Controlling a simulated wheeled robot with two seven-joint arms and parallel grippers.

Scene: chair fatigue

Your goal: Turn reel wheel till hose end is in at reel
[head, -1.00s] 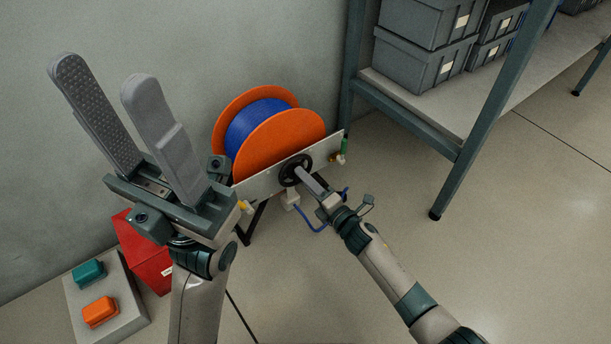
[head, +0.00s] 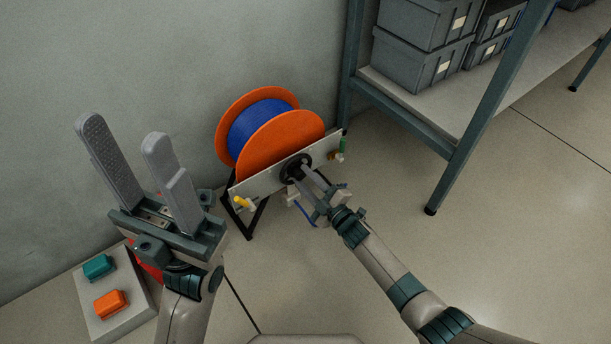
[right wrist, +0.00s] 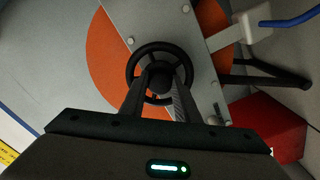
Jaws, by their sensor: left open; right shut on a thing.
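The hose reel (head: 277,143) has orange flanges with blue hose (head: 262,121) wound between them. It stands by the wall behind a pale plate (head: 262,182). The black reel wheel (head: 296,166) sits on the front of this plate. My right gripper (head: 304,172) is shut on the wheel; in the right wrist view its fingers reach the wheel's hub (right wrist: 159,74). A short blue length of hose (head: 305,214) hangs below the plate by a pale block, partly hidden by my right gripper. My left gripper (head: 130,165) is open and empty, in the air left of the reel.
A shelf rack (head: 462,165) with grey bins (head: 421,55) stands at the right. A box with teal and orange buttons (head: 117,312) lies at lower left. A red object (head: 148,272) is mostly hidden behind my left arm. The floor on the right is clear.

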